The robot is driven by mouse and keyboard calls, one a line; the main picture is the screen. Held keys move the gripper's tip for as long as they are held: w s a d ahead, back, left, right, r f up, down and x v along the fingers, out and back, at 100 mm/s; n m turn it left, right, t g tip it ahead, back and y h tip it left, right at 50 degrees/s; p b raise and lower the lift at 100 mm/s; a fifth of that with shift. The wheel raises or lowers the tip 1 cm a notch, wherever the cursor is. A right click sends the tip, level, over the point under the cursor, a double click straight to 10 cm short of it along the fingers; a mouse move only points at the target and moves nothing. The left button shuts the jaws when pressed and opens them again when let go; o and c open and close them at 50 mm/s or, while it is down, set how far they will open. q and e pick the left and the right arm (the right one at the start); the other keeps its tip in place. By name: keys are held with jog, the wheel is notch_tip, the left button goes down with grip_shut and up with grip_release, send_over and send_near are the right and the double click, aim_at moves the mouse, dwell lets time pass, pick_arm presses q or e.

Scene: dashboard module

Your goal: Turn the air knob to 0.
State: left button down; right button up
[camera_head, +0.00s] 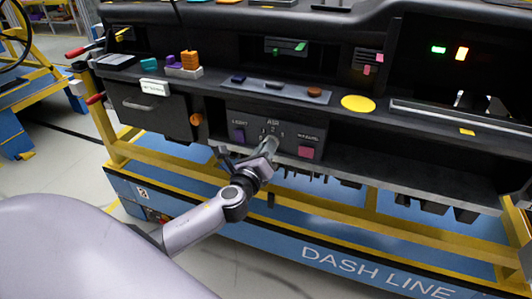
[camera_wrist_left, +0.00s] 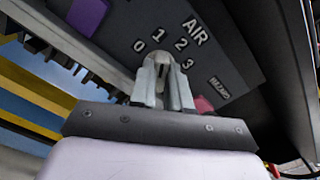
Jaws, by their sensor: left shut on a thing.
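The air knob sits on the dark control panel (camera_head: 246,122) under the word AIR, with marks 0, 1, 2 and 3 around it. In the left wrist view the light grey knob (camera_wrist_left: 161,58) shows between my fingertips, with the 0 to the left and the 3 to the right. Which mark it points at is hard to tell because the fingers cover much of it. My left gripper (camera_head: 269,146) is shut on the knob in front of the panel; its fingers also show in the left wrist view (camera_wrist_left: 162,80). My right gripper is not in view.
A purple LIGHT button (camera_head: 238,135) is left of the knob, and a pink button (camera_head: 306,152) is to its right. An orange round knob (camera_head: 196,119) and a drawer are further left. The dashboard's shelf overhangs the panel; a yellow frame lies below.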

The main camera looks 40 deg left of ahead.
pick_arm(q)
jog(key=n+b, duration=0.2)
jog(key=n, duration=0.9)
jog(key=shift+f, duration=0.2)
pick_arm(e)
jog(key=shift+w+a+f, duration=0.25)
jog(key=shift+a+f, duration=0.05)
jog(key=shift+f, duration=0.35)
pick_arm(q)
jog(key=c, duration=1.1)
grip_release()
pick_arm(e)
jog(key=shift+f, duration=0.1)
pick_arm(q)
jog(key=shift+s, duration=0.15)
jog(key=shift+b+v, duration=0.3)
jog(key=shift+v, duration=3.15)
